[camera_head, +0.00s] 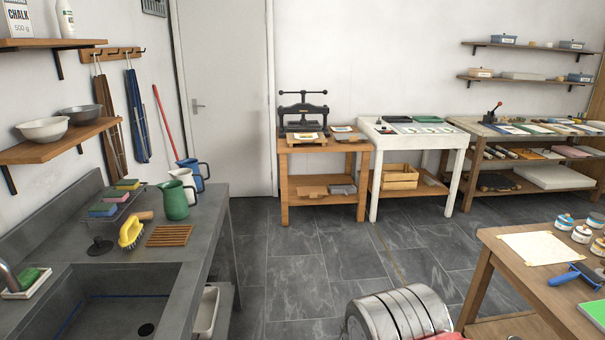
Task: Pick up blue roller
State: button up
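The blue roller (571,276) lies near the left edge of the wooden table at the lower right. Its handle points toward the lower left, and its roller end lies toward the right edge of the picture. It lies in front of a sheet of cream paper (538,249) and just behind a green slab (594,314) that is cut off by the picture edge. My gripper is not in view, so its fingers and their distance from the roller cannot be seen.
The wooden table (509,262) also bears several small jars (581,234) at its right. Grey tiled floor (340,262) lies open left of it. A stone sink counter (205,222) stands at the left. A press (303,115) and a white table (372,160) line the back wall.

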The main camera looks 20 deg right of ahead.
aim_at(562, 279)
jog(key=z, duration=0.25)
jog(key=i, duration=1.45)
jog(key=z, duration=0.8)
jog(key=i, duration=0.65)
jog(key=z, duration=0.8)
jog(key=i, duration=0.65)
jog(key=z, duration=0.65)
jog(key=i, duration=0.8)
jog(key=z, duration=0.35)
